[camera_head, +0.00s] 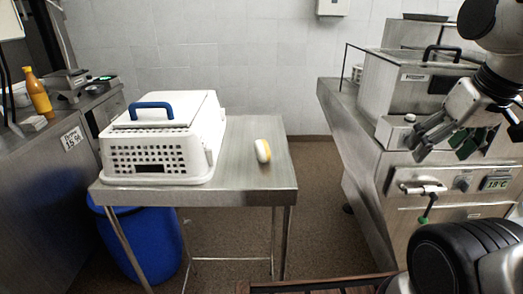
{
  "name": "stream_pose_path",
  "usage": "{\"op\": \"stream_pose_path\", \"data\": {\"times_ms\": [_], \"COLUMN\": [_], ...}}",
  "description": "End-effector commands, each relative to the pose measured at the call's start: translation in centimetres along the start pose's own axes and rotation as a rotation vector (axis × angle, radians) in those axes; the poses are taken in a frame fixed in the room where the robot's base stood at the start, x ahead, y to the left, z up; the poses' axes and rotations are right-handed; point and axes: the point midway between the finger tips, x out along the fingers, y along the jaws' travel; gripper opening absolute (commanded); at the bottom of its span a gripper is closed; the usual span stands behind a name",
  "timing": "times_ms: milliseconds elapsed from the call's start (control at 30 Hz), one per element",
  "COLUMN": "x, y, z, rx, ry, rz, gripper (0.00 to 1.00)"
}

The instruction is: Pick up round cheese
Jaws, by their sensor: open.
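The round cheese (263,151) appears to be the small white and yellow rounded piece on the right part of the steel table (250,189). It seems to stand on its edge, apart from the white perforated basket. My gripper (432,142) is at the upper right, in front of the steel machine and well to the right of the cheese. It is open and nothing shows between its fingers.
The white perforated basket (150,158) with a blue handle covers the table's left part. A blue bin (140,240) stands beneath. A steel counter with a yellow bottle (38,93) is at left. A steel machine (400,95) is at right. Bare tabletop surrounds the cheese.

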Motion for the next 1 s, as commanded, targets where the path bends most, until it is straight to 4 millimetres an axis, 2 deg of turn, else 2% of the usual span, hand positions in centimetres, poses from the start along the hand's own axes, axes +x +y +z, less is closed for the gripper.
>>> {"op": "stream_pose_path", "data": {"times_ms": [100,167,267,400,600,633,700,800,1000], "x": [1.6,2.6,4.3,6.9,10.0,10.2,10.2,9.2,8.9], "y": [-1.5,-2.8,-6.5,-13.6,-24.4,-25.6,-27.5,-29.0,-29.6], "z": [-0.4,-1.4,-4.1,-8.0,-11.8,-12.3,-13.6,-15.0,-15.0], "rx": [-0.067,-0.115,-0.2,-0.452,-0.939,-1.006,-1.145,-1.315,-1.536], "ry": [-0.07,-0.118,-0.199,-0.276,-0.265,-0.246,-0.186,-0.083,0.004], "rz": [-0.024,-0.04,-0.094,-0.213,-0.44,-0.472,-0.533,-0.587,-0.629], "gripper": [0.76,0.76,0.76,0.76,0.76,0.76,0.76,0.76,0.76]}}
